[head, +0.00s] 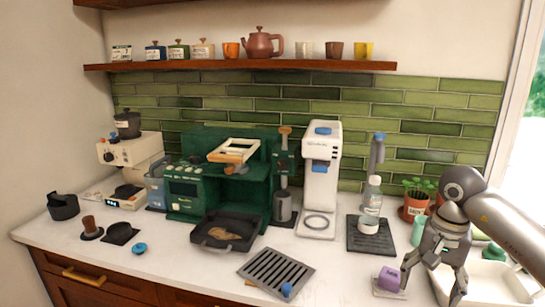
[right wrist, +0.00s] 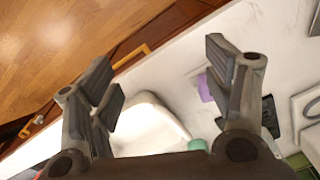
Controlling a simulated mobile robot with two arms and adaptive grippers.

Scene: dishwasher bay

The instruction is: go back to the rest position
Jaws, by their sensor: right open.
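My right gripper (head: 431,290) is at the lower right of the head view, pointing down over the counter's front right, beside a purple block (head: 389,279). In the right wrist view my right gripper (right wrist: 160,72) has its two fingers wide apart with nothing between them. The purple block also shows in that view (right wrist: 205,88), partly behind the right-hand finger. My left gripper is not in view.
A white basin (head: 490,283) lies under and right of the gripper. A bottle (head: 370,205) on a dark drip mat (head: 358,243) and a potted plant (head: 417,198) stand behind. A slatted grate (head: 262,272) lies at front centre. Wooden floor (right wrist: 60,45) shows beyond the counter edge.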

